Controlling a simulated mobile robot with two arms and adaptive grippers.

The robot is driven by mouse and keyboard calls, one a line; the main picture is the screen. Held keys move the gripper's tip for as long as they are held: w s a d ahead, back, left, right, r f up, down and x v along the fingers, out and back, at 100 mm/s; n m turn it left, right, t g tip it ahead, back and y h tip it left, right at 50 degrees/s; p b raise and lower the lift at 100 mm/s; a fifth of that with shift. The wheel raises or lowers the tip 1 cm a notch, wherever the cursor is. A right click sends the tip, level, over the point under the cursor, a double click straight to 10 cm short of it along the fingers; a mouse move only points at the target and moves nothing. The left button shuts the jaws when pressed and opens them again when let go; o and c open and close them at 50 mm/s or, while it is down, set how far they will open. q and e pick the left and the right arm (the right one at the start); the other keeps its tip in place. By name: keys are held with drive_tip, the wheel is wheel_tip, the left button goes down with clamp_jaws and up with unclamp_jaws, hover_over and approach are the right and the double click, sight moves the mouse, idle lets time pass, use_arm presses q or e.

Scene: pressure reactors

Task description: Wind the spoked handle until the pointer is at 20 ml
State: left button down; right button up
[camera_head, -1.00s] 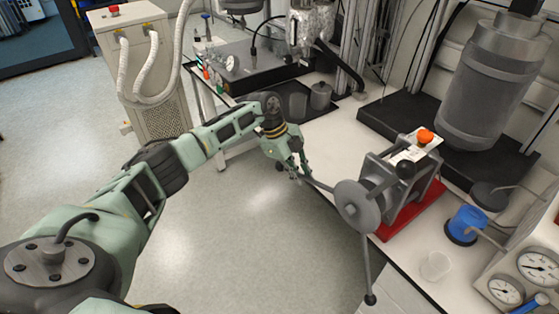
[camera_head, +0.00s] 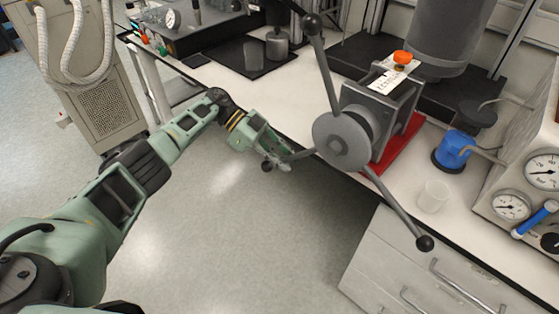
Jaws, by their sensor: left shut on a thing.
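The spoked handle (camera_head: 343,138) is a grey hub with three long spokes ending in dark ball knobs. One spoke points up, one down to the right, and one left and slightly down. My left gripper (camera_head: 281,160) is shut on the left spoke near its outer end, with a dark knob just beyond the fingers. The handle sits on a grey press-like device with a red base (camera_head: 402,147). A white scale plate (camera_head: 393,76) with an orange knob (camera_head: 402,57) is on top; its marks and pointer are too small to read. My right gripper is not in view.
A blue-capped vessel (camera_head: 456,146) and a clear beaker (camera_head: 433,196) stand right of the device. A gauge panel (camera_head: 503,178) is at the far right. A large grey cylinder (camera_head: 445,30) stands behind. Open floor lies left of the bench.

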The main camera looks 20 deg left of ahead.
use_arm(q)
drive_tip(key=shift+s+d+f, duration=0.1)
drive_tip(key=shift+s+f, duration=0.2)
drive_tip(key=shift+f, duration=0.1)
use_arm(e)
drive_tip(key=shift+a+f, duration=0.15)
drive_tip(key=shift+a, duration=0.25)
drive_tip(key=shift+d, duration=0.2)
use_arm(q)
drive_tip(key=c, duration=2)
unclamp_jaws()
drive_tip(key=shift+o, duration=1)
drive_tip(key=shift+w+r, duration=0.1)
drive_tip(key=shift+r, duration=0.1)
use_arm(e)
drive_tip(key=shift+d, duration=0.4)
use_arm(q)
drive_tip(key=shift+w+r, duration=0.1)
drive_tip(key=shift+a+r, duration=0.2)
drive_tip(key=shift+a, duration=0.15)
drive_tip(key=v, duration=0.6)
drive_tip(key=shift+a+r, duration=0.1)
drive_tip(key=shift+a, duration=0.15)
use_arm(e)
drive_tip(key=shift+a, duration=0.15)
